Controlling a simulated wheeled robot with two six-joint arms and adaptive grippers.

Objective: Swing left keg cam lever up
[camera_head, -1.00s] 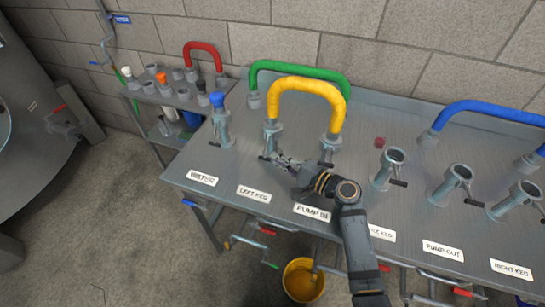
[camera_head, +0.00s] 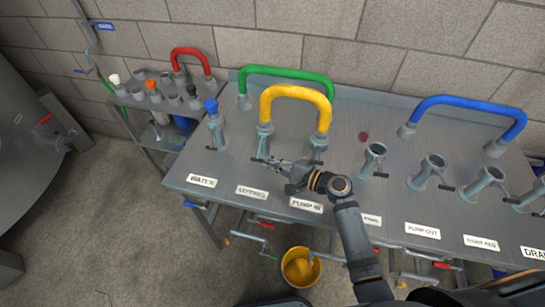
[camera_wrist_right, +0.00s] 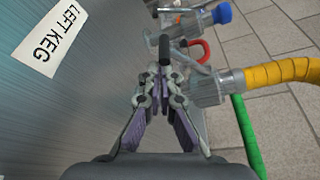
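The left keg port (camera_head: 265,140) is a grey upright fitting behind the LEFT KEG label (camera_head: 252,193). One end of the yellow hose (camera_head: 296,91) sits on it. Its dark cam lever (camera_head: 257,160) sticks out low at the port's front. My right gripper (camera_head: 268,164) is at this lever, reaching in from the right. In the right wrist view the fingers (camera_wrist_right: 165,80) converge with the black lever (camera_wrist_right: 165,48) between their tips; they look shut on it, though the contact is small. The LEFT KEG label also shows there (camera_wrist_right: 50,36). My left gripper is not in view.
The yellow hose's other end is on the pump-in port (camera_head: 319,145), close beside my right gripper. A blue-capped water port (camera_head: 215,128) stands to the left. The green hose (camera_head: 285,73) arches behind. A yellow bucket (camera_head: 300,267) is on the floor below the bench.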

